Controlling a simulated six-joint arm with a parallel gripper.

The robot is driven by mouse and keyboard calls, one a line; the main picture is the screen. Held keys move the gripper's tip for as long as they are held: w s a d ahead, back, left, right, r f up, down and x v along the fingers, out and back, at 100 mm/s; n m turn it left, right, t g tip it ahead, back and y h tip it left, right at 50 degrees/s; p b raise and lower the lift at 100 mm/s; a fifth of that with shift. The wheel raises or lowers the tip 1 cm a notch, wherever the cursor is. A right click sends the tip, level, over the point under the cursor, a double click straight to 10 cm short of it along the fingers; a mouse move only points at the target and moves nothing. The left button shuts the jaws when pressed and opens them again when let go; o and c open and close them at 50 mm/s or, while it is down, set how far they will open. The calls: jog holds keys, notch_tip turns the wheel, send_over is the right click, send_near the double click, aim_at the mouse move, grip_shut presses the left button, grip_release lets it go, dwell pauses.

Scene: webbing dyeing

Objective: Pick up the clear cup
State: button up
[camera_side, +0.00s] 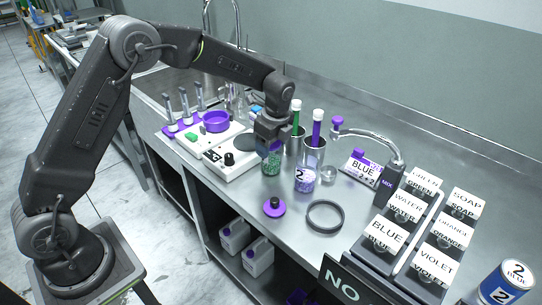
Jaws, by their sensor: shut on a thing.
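My gripper (270,146) points down over the steel counter, beside the white scale. It is shut on a clear cup with green contents (271,163), held at the cup's top. The cup looks upright; I cannot tell whether its base touches the counter. A second, small clear cup (328,174) stands under the curved spout of the mixer. The fingers hide the upper rim of the held cup.
The white scale (225,152) is at left. A black ring (325,215) and purple-rimmed knob (274,207) lie in front.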

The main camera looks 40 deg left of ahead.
jog(key=shift+r, duration=0.1)
jog(key=shift+r, duration=0.45)
notch_tip(320, 180, up, 4)
jog(key=shift+a+f, duration=0.15)
jog(key=shift+f, duration=0.1)
jog(key=s+a+r, duration=0.3)
jog(key=a+r, duration=0.1)
jog(key=a, duration=0.6)
jog(key=s+a+r, duration=0.3)
jog(key=a, duration=0.8)
jog(key=s+a+r, duration=0.3)
jog(key=a+r, duration=0.1)
jog(key=a, duration=0.6)
jog(key=shift+m, duration=0.4)
jog(key=shift+w+d+f, duration=1.05)
jog(key=shift+w+f, duration=0.5)
jog(key=shift+f, duration=0.25)
jog(key=shift+w+d+f, duration=1)
jog(key=shift+w+f, duration=0.5)
jog(key=shift+f, duration=0.3)
jog(key=shift+w+d+f, duration=1.05)
jog(key=shift+w+f, duration=0.5)
jog(key=shift+f, duration=0.25)
jog(key=shift+f, duration=0.15)
